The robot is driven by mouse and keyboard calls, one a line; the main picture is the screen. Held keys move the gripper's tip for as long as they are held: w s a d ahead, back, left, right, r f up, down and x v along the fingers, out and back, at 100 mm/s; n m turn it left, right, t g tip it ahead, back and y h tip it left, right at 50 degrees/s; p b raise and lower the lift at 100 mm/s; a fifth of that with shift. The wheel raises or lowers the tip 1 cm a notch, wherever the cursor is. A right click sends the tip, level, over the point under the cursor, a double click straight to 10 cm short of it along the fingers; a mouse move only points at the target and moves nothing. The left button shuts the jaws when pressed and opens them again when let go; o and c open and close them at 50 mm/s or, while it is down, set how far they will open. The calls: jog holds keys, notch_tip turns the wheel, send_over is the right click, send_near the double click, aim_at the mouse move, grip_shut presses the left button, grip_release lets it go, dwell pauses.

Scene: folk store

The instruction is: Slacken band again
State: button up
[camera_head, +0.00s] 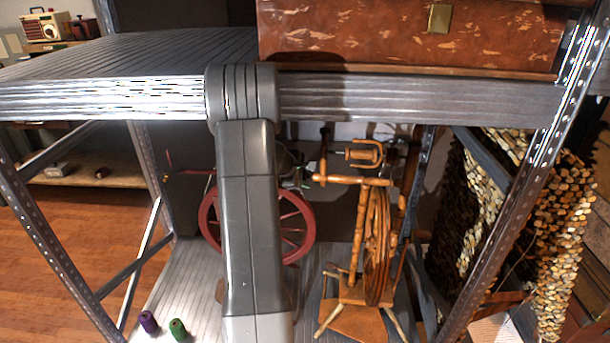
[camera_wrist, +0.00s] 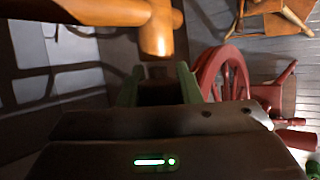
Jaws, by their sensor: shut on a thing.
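The wooden spinning wheel (camera_head: 377,245) stands upright on the metal shelf, right of my arm. Its turned wooden handle or knob (camera_head: 319,178) sticks out to the left, and in the wrist view (camera_wrist: 157,36) it reaches down to between my fingers. My gripper (camera_head: 297,176) is at this knob; in the wrist view its green fingers (camera_wrist: 160,82) are on either side of its end, shut on it. The exact contact is dark and partly hidden. The drive band is too fine to tell.
A red spinning wheel (camera_head: 305,222) stands close on the left, partly behind my arm. A purple spool (camera_head: 148,321) and a green spool (camera_head: 178,329) are at the front left. A metal upper shelf (camera_head: 400,102) with a reddish chest (camera_head: 400,38) is above. Shell-like strands (camera_head: 560,230) hang right.

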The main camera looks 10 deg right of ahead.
jog(key=shift+f, duration=0.1)
jog(key=o, duration=1)
jog(key=t+b, duration=0.1)
jog(key=b, duration=0.3)
jog(key=shift+f, duration=0.2)
jog(key=t+h+b, duration=0.1)
jog(key=b, duration=0.5)
jog(key=m+t+h+b, duration=0.1)
jog(key=b, duration=0.5)
jog(key=shift+w+d+r+t+b, duration=0.1)
jog(key=shift+w+r+t+b, duration=0.1)
jog(key=shift+t+b, duration=0.2)
jog(key=t+h+b, duration=0.1)
jog(key=t+b, duration=0.1)
jog(key=b, duration=0.5)
jog(key=shift+r+m, duration=0.15)
jog(key=shift+m, duration=0.25)
jog(key=shift+h+b, duration=0.3)
jog(key=shift+b, duration=0.2)
